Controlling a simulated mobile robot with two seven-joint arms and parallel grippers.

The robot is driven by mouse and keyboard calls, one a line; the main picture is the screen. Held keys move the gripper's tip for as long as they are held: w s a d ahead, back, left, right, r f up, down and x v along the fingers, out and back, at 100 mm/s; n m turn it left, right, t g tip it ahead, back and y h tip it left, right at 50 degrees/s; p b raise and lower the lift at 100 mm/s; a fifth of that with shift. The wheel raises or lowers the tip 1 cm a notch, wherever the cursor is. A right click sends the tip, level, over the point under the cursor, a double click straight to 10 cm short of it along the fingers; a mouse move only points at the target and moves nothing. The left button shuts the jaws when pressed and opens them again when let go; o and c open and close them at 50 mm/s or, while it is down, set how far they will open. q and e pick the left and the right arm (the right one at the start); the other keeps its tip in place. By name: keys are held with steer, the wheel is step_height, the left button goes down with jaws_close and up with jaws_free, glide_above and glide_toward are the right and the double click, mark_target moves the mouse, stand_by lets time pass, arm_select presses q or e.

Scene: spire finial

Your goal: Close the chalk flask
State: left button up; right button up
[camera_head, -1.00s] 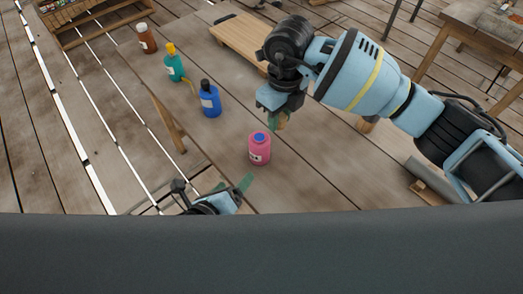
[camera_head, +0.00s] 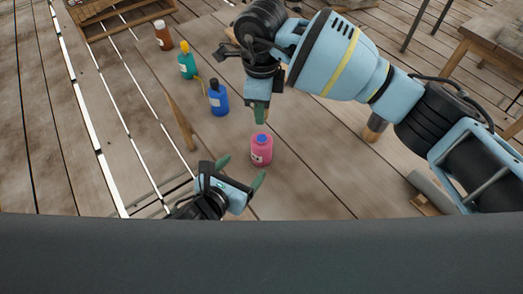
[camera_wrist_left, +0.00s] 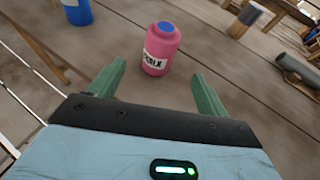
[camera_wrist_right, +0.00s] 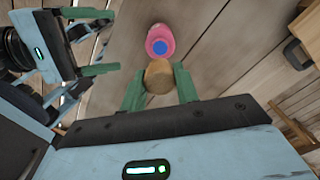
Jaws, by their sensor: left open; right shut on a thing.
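The chalk flask (camera_head: 261,153) is pink, with a blue disc on top and a white label. It stands upright on the wooden table, and its label is partly readable in the left wrist view (camera_wrist_left: 158,55). My left gripper (camera_head: 243,169) is open and empty, its fingers pointing at the flask from the near side. My right gripper (camera_head: 258,117) is just beyond and above the flask. In the right wrist view it is shut on a round tan stopper (camera_wrist_right: 159,76). The stopper appears apart from the flask top (camera_wrist_right: 160,47). The head view does not show the stopper clearly.
A blue bottle (camera_head: 218,100) with a dark cap, a teal bottle (camera_head: 187,65) with a yellow cap and a brown bottle (camera_head: 163,37) stand in a row to the upper left. A wooden crate (camera_head: 120,18) is farther back.

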arm_select(q)
steer(key=x, duration=1.1)
steer(key=shift+w+d, duration=0.25)
steer(key=shift+w, duration=0.1)
steer(key=shift+f, duration=0.1)
steer(key=c, duration=1.5)
steer(key=shift+o, duration=0.2)
arm_select(e)
glide_above(262, 138)
steer(key=shift+f, duration=2.55)
steer(key=shift+f, duration=0.1)
steer(key=shift+f, duration=0.8)
steer(key=shift+f, duration=0.55)
steer(key=o, duration=1.1)
